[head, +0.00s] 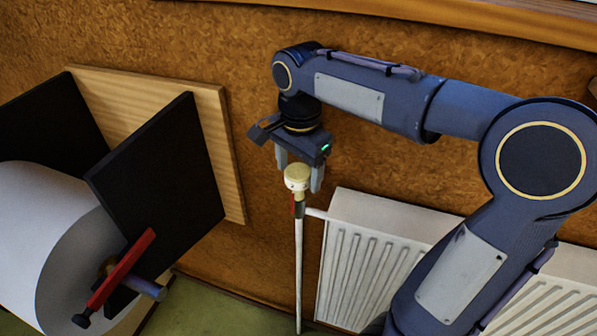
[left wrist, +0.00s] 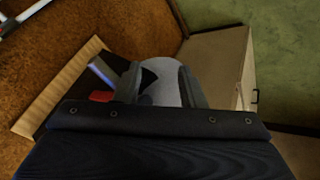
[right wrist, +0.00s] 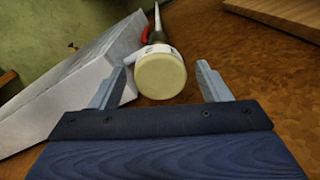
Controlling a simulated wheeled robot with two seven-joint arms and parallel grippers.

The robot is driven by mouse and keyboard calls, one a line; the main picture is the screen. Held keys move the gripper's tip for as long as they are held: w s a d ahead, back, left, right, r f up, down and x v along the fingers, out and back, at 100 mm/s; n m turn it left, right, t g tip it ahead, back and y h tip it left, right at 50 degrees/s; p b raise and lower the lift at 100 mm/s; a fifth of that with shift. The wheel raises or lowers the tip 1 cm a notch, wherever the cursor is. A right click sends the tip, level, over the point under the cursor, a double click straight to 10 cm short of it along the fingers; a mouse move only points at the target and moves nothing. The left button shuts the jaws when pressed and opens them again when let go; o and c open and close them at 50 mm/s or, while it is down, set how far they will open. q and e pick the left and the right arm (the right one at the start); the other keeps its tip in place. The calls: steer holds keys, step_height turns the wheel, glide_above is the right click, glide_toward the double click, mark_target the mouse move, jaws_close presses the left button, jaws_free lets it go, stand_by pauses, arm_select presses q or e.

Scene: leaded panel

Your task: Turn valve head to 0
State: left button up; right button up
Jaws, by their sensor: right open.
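The cream valve head (head: 297,176) sits on top of a thin white pipe beside the radiator, with its round end facing up. It also shows in the right wrist view (right wrist: 160,76), between and just beyond the fingertips. My right gripper (head: 299,178) is open above and around the valve head, one finger on each side; I cannot tell whether either finger touches it. The marks on its side are too small to read. My left gripper (left wrist: 165,88) shows only in the left wrist view; its fingers are apart with nothing clearly between them.
The white radiator (head: 375,255) stands against the brown wall, right of the valve. To the left are a wooden board (head: 225,150), black panels (head: 165,180), a white roll (head: 65,240) and a red lever (head: 120,270). A cabinet (left wrist: 215,70) shows in the left wrist view.

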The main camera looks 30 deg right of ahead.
steer(key=shift+f, duration=0.45)
steer(key=c, duration=1)
steer(key=shift+o, duration=0.2)
